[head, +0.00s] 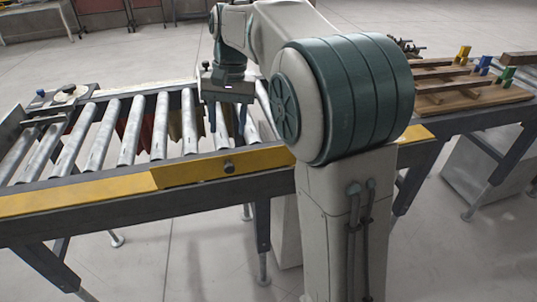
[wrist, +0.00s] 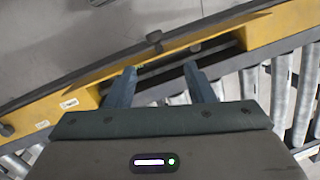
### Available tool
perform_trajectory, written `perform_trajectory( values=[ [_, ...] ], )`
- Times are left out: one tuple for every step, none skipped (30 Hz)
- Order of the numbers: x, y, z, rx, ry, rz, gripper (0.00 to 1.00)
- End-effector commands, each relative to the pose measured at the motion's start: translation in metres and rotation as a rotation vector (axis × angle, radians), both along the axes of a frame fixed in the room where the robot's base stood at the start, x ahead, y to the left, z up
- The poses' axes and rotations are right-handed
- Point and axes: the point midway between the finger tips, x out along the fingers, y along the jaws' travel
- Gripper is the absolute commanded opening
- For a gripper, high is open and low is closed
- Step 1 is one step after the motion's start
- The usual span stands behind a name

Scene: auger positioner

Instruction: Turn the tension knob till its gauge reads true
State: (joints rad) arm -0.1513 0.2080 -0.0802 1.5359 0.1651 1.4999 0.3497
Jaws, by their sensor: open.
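A small dark knob (head: 229,167) sticks out of the yellow side rail of the roller conveyor. It also shows in the wrist view (wrist: 154,38), beyond my fingertips. I cannot tell for sure that it is the tension knob. My gripper (head: 227,128) points down over the rollers, behind the yellow rail. In the wrist view its two fingers (wrist: 160,70) are apart with nothing between them. The knob is outside the fingers and not touched. I cannot make out a gauge or its reading in either view.
The yellow rail (head: 90,194) runs along the conveyor's near side, with steel rollers (head: 128,132) behind it. A dark fixture with a round top (head: 68,94) sits at the left end. A wooden board (head: 478,97) with bars and coloured blocks lies at right. My arm hides the middle.

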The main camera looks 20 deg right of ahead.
Motion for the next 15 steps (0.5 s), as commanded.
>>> perform_trajectory(
  values=[
    [-0.007,-0.003,0.004,-0.001,-0.013,0.005,0.48],
    [-0.011,-0.005,0.005,-0.002,-0.023,0.01,0.48],
    [-0.016,-0.007,0.006,-0.003,-0.032,0.015,0.48],
    [-0.02,-0.009,0.007,-0.004,-0.041,0.019,0.48],
    [-0.023,-0.01,0.008,-0.005,-0.05,0.024,0.48],
    [-0.029,-0.012,0.008,-0.007,-0.059,0.03,0.48],
    [-0.032,-0.014,0.009,-0.008,-0.069,0.034,0.48],
    [-0.036,-0.016,0.009,-0.01,-0.077,0.037,0.48],
    [-0.042,-0.018,0.01,-0.012,-0.086,0.043,0.48],
    [-0.045,-0.019,0.01,-0.014,-0.097,0.048,0.48],
    [-0.049,-0.021,0.01,-0.016,-0.103,0.053,0.48],
    [-0.055,-0.023,0.01,-0.019,-0.114,0.058,0.48],
    [-0.058,-0.024,0.011,-0.021,-0.123,0.063,0.48],
    [-0.063,-0.026,0.01,-0.022,-0.13,0.067,0.48],
    [-0.068,-0.027,0.01,-0.025,-0.141,0.075,0.48]
  ],
)
